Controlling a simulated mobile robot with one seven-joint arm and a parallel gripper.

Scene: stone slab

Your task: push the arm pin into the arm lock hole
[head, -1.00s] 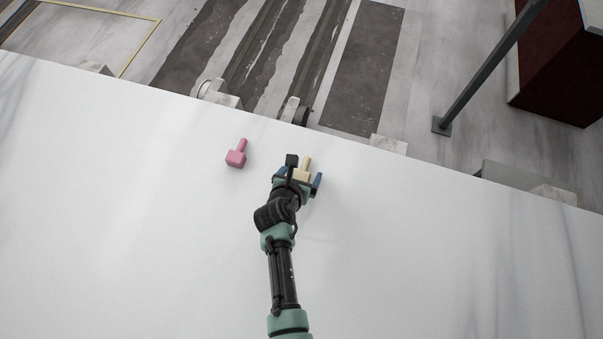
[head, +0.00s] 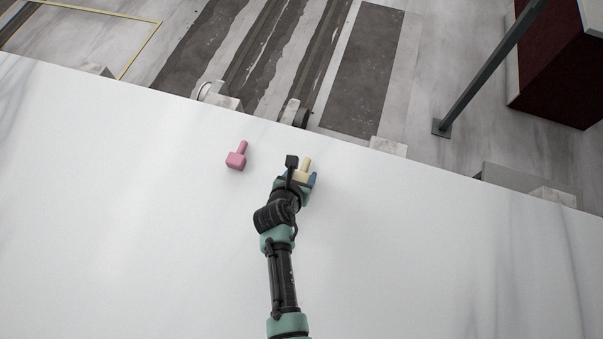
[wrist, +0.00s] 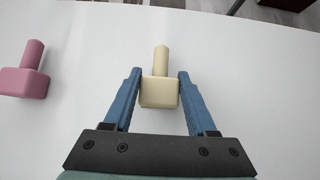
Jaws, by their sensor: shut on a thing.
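A cream piece (head: 305,168) with a block base and a round peg lies on the white slab, its peg pointing away from me. It also shows in the wrist view (wrist: 160,92). My gripper (head: 303,178) is shut on its block, with one blue finger at each side in the wrist view (wrist: 159,88). A pink piece (head: 236,157) of like shape lies to the left, apart from my gripper. It shows at the left edge of the wrist view (wrist: 26,78). I cannot make out a hole in either piece, nor tell which one is the arm pin.
The white stone slab (head: 420,240) is bare around the two pieces. Its far edge runs a short way beyond them, with the floor below. A dark post (head: 485,75) and a dark red block (head: 560,70) stand past the edge at right.

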